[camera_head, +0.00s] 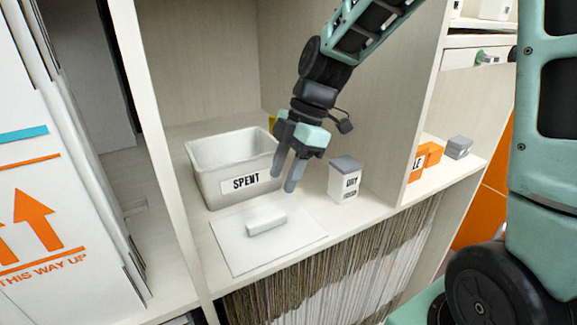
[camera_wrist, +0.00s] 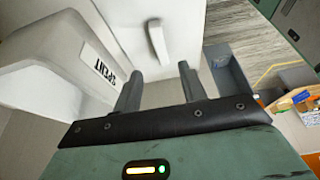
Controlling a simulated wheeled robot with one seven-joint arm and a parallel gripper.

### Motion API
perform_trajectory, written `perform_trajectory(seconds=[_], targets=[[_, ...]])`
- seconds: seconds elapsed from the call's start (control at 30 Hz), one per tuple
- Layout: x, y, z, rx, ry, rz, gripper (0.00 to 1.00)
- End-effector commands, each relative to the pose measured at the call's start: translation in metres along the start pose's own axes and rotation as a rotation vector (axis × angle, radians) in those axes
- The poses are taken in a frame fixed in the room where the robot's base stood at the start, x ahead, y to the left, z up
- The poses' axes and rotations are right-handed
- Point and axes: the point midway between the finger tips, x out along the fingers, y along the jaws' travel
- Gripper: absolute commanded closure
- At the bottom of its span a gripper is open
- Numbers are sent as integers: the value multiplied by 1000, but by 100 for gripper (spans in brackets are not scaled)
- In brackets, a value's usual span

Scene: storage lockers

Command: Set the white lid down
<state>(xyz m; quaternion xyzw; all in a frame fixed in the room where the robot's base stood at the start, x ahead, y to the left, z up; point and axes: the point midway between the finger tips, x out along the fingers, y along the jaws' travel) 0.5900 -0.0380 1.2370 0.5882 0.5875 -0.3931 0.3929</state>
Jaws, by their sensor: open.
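The white lid (camera_head: 268,236) lies flat on the shelf in front of the white bin marked SPENT (camera_head: 236,168), its handle (camera_head: 266,222) facing up. In the wrist view the lid (camera_wrist: 135,30) shows beyond the fingers, with its handle (camera_wrist: 158,42) near the top. The bin (camera_wrist: 62,62) is open-topped and stands at the left there. My gripper (camera_head: 282,177) is open and empty, above the shelf at the bin's right front corner. Its fingers (camera_wrist: 159,92) are apart from the lid and its handle.
A small white box with a grey top (camera_head: 345,180) stands right of my gripper. Orange boxes (camera_head: 425,157) and a grey box (camera_head: 458,147) are in the compartment farther right. Upright dividers flank the bin's compartment. Packed files (camera_head: 330,255) fill the space under the shelf.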

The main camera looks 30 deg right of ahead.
Motion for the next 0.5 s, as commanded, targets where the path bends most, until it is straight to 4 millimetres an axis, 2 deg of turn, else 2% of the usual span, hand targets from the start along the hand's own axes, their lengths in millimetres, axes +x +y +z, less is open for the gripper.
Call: perform_trajectory(seconds=[0.1,0.27,0.37,0.5], targets=[[-14,1,0,0,-1,2,59],[-21,0,0,-1,-1,-1,59],[-20,-3,-3,8,-5,-5,59],[-6,-22,-22,94,-45,-29,59]])
